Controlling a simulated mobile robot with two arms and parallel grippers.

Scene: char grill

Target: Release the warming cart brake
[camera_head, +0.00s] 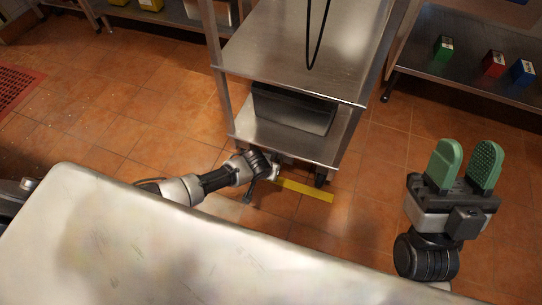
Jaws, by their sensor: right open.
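The steel warming cart (280,142) stands at the centre, with an upper shelf and a lower shelf. One of its dark casters (320,179) shows below the front right corner. My left arm reaches in low from the left, and its gripper (270,170) is at the cart's front left foot. The left fingers are too small and dark to read, and I cannot tell whether they touch anything. The brake itself cannot be made out there. My right gripper (464,168) is open and empty, its green fingers pointing up, to the right of the cart.
A yellow strip (305,190) lies on the tiled floor by the casters. A dark metal bin (293,110) sits on the cart's lower shelf. A pale worktop (170,250) fills the foreground. A shelf (450,75) at right holds small coloured boxes.

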